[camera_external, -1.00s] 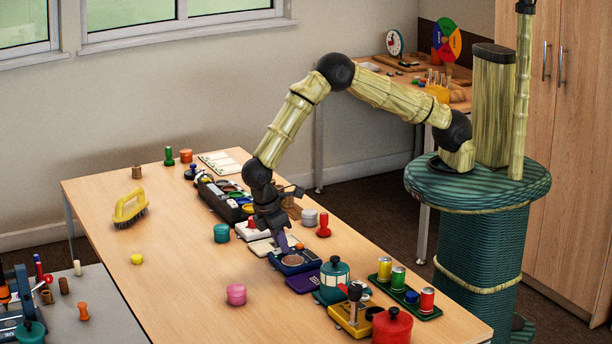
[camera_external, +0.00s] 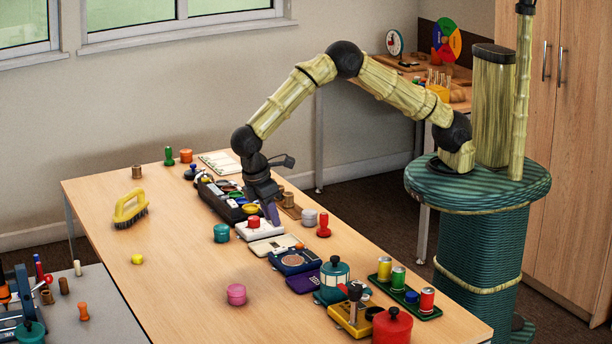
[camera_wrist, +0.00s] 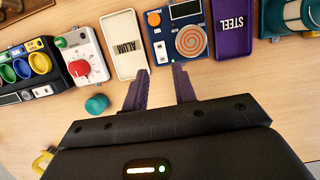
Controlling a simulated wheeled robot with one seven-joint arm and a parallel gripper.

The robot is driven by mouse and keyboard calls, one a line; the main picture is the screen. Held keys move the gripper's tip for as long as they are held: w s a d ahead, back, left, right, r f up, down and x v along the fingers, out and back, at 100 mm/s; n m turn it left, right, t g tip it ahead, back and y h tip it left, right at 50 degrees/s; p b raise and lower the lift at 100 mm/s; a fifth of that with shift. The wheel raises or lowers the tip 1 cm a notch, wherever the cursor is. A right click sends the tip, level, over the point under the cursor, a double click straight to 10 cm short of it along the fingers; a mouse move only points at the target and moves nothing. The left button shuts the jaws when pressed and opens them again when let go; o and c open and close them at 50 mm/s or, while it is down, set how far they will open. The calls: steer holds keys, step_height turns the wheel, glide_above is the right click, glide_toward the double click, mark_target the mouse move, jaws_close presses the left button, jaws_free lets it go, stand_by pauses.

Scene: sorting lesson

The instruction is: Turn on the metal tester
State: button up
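The metal tester is a blue box (camera_external: 293,261) with a copper-coloured spiral disc, a small orange knob and a display. In the wrist view the tester (camera_wrist: 172,50) lies just beyond the fingertips, between a white ALUM tray (camera_wrist: 123,45) and a purple STEEL tray (camera_wrist: 233,27). I cannot read its display. My gripper (camera_external: 273,219) is over the white box with the red knob, left of and behind the tester in the external view. In the wrist view my gripper (camera_wrist: 162,72) shows two separated fingers with nothing between them.
The white box (camera_external: 260,230) with a red knob and a black holder (camera_external: 222,202) with coloured cups stand along the row. A teal-and-white canister (camera_external: 334,279) is right of the tester. The table's front left is mostly clear.

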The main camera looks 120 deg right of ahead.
steer(key=v, duration=0.8)
steer(key=shift+r, duration=0.3)
steer(key=shift+w, duration=0.1)
steer(key=s+a+r+t+p, duration=0.2)
steer(key=s+r+p, duration=0.1)
steer(key=s, duration=0.5)
steer(key=s+a+r+t+p, duration=0.2)
steer(key=s+r+p, duration=0.1)
steer(key=s, duration=0.6)
steer(key=s+a+r+t+p, duration=0.1)
steer(key=s+r+t+p, duration=0.1)
steer(key=s, duration=0.7)
step_height(320, 180, up, 3)
steer(key=shift+a+f+p, duration=0.25)
steer(key=shift+a+p, duration=0.15)
steer(key=shift+p, duration=0.1)
steer(key=shift+o, duration=0.4)
steer(key=shift+s, duration=0.1)
